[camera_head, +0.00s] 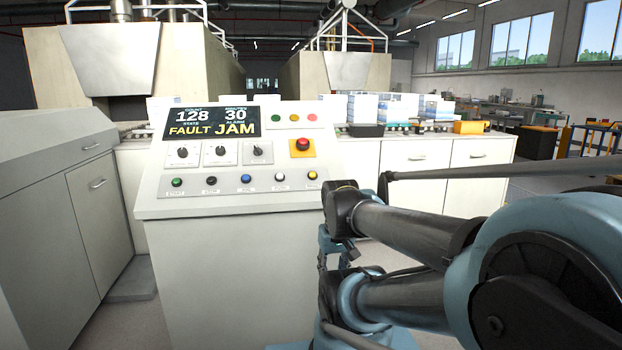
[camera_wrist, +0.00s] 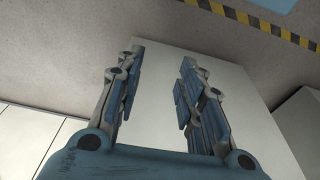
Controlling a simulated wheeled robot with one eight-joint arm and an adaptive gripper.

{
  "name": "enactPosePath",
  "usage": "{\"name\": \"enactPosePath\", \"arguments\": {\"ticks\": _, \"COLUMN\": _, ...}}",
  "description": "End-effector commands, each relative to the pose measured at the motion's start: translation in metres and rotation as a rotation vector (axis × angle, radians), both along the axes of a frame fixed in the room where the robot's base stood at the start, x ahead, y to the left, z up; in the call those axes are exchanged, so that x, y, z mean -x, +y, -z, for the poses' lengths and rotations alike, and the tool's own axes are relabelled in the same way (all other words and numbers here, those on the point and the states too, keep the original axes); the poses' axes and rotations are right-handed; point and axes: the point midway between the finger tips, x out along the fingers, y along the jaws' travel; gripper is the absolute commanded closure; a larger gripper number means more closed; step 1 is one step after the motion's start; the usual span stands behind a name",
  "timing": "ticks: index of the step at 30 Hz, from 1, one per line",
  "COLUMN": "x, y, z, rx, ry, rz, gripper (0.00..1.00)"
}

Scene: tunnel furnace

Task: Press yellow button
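The yellow button (camera_head: 312,175) is the rightmost of the bottom row on the sloped control panel (camera_head: 222,205) in the head view. Left of it in that row are white, blue, black and green buttons. My gripper (camera_wrist: 160,62) is open and empty in the wrist view, its two fingers apart. Between and beyond the fingers are a plain pale surface and the floor; no button shows there. In the head view my arm comes in from the right, its folded links just right of and below the panel. The gripper itself is mostly hidden there.
A red emergency button (camera_head: 303,144) on a yellow plate sits just above the yellow button. Three knobs are to its left. The display (camera_head: 212,122) reads FAULT JAM. A conveyor with white boxes (camera_head: 362,108) stands behind. A striped floor line (camera_wrist: 262,24) shows in the wrist view.

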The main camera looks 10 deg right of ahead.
Motion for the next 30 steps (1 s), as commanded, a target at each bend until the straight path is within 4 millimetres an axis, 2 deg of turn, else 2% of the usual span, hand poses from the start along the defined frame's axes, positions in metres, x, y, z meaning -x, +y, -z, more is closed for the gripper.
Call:
{"name": "enactPosePath", "arguments": {"ticks": 1, "x": 0.0000, "y": 0.0000, "z": 0.0000, "rx": 0.000, "ry": 0.000, "rz": 0.000, "gripper": 0.83}}
{"name": "enactPosePath", "arguments": {"ticks": 3, "x": -0.0001, "y": 0.0000, "z": 0.0000, "rx": 0.000, "ry": 0.000, "rz": 0.000, "gripper": 0.99}}
{"name": "enactPosePath", "arguments": {"ticks": 4, "x": -0.0001, "y": 0.0000, "z": 0.0000, "rx": 0.000, "ry": 0.000, "rz": 0.000, "gripper": 1.00}}
{"name": "enactPosePath", "arguments": {"ticks": 30, "x": -0.0001, "y": 0.0000, "z": -0.0001, "rx": 0.000, "ry": 0.000, "rz": 0.000, "gripper": 1.00}}
